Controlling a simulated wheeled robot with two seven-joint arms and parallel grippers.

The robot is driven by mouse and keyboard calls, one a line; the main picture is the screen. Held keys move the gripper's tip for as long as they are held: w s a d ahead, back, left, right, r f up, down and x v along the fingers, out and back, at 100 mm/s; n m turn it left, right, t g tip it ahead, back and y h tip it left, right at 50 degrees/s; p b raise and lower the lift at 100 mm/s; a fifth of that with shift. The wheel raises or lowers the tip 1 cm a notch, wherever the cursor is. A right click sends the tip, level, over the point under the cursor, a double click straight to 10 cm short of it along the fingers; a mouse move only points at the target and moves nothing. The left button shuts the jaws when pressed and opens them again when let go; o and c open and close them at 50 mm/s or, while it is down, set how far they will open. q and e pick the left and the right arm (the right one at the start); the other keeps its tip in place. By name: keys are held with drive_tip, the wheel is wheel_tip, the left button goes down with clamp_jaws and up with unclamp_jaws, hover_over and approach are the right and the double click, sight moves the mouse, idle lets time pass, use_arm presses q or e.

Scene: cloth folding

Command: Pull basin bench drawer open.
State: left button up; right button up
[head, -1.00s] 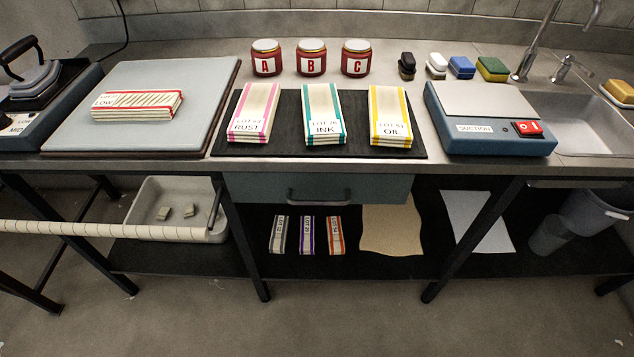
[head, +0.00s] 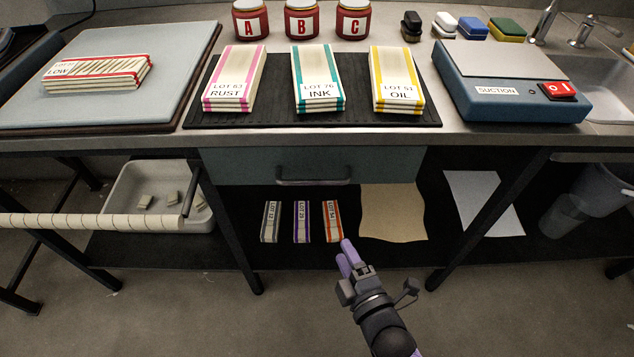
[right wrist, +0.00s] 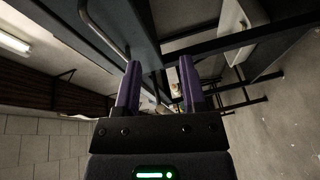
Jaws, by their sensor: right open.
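The basin bench drawer (head: 240,166) is a grey-green front under the bench top, in the middle of the head view. It looks shut. Its bar handle (head: 313,181) runs level across the lower front. The handle also shows in the right wrist view (right wrist: 103,30), at upper left, beyond the fingers. My right gripper (head: 347,258) has purple fingers and is below and slightly right of the handle, apart from it. In the right wrist view its fingers (right wrist: 158,85) are spread with nothing between them. My left gripper is in neither view.
Folded cloths sit on a black mat (head: 275,112) on the bench top. The lower shelf (head: 390,252) holds several small bundles and a tan sheet (head: 392,210). Dark bench legs (head: 470,225) stand at both sides. A white tub (head: 150,215) is at left. The floor in front is clear.

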sight(315, 182)
drive_tip(key=w+a+r+n+t+b, duration=0.1)
drive_tip(key=w+a+r, duration=0.1)
drive_tip(key=w, duration=0.1)
drive_tip(key=w+a+r+n+y+b, duration=0.1)
drive_tip(key=w+r, duration=0.2)
drive_tip(key=w, duration=0.1)
drive_tip(key=w+a+r+n+t+b, duration=0.1)
drive_tip(key=w+a+r+b, duration=0.1)
drive_tip(key=w+r, duration=0.1)
drive_tip(key=shift+w+a+t+y, duration=0.15)
drive_tip(key=shift+w+a+y, duration=0.05)
drive_tip(key=shift+w, duration=0.2)
drive_tip(key=shift+w+a+t+y, duration=0.15)
drive_tip(key=shift+w+y, duration=0.05)
drive_tip(key=shift+w, duration=0.15)
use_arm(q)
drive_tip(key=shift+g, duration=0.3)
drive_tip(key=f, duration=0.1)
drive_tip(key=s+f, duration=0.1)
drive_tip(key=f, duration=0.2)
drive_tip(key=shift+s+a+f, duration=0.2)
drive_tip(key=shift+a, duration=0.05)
use_arm(e)
drive_tip(key=shift+c, duration=0.2)
clamp_jaws()
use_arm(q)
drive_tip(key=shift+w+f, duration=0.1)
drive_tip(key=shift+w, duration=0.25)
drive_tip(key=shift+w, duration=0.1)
